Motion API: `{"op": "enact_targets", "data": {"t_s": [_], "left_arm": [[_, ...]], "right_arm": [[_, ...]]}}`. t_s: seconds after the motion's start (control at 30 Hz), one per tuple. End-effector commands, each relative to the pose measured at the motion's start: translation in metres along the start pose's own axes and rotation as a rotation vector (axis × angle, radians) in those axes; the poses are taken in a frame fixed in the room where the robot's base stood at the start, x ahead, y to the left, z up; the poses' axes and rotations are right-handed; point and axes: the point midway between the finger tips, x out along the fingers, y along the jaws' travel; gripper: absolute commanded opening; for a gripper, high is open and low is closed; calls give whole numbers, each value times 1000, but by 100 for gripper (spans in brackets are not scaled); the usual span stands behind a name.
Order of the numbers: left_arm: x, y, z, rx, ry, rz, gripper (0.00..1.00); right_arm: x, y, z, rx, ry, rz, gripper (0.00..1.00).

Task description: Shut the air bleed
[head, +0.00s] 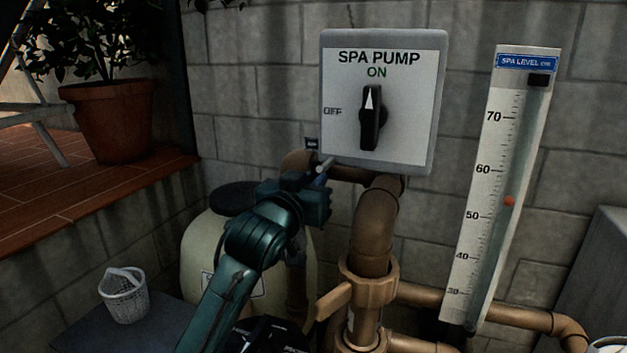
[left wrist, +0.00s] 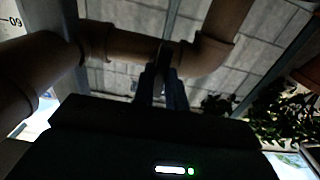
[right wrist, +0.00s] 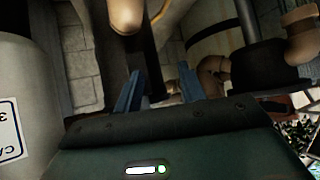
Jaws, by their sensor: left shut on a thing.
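My left gripper (head: 318,178) is at the brown pipe (head: 352,174) just below the spa pump switch box. A small pale stick (head: 326,164), likely the air bleed's lever, shows at its fingertips. In the left wrist view, my left gripper (left wrist: 161,72) has its fingers close together, shut on a thin dark piece (left wrist: 163,53) in front of the pipe. The fingers and the dim light hide most of the bleed, so its setting cannot be told. My right gripper (right wrist: 158,82) is open with its blue fingers apart and nothing visible between them.
The spa pump switch (head: 371,118) points up to ON. A spa level gauge (head: 490,190) stands at the right. A valve with a brown handle (head: 333,302) sits low on the upright pipe. A cream tank (head: 205,255) and a white basket (head: 124,297) are at the left.

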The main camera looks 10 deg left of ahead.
Motion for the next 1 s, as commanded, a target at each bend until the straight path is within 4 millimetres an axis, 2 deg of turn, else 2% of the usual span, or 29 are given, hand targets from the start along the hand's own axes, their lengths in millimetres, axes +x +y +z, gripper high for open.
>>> {"op": "enact_targets", "data": {"t_s": [0.43,0.57,0.63,0.7,1.0], "left_arm": [[0,0,0,6,-1,0,0],[0,-1,-4,116,-2,-1,0],[0,-1,-5,242,-4,-2,0],[0,-2,0,438,0,-2,0],[0,-2,0,1210,0,-3,0]], "right_arm": [[0,0,-1,0,0,0,40],[-8,0,-12,0,0,1,40],[-14,0,-20,0,0,1,40],[-11,0,-17,0,6,1,40],[-10,0,-14,-1,2,1,40]]}}
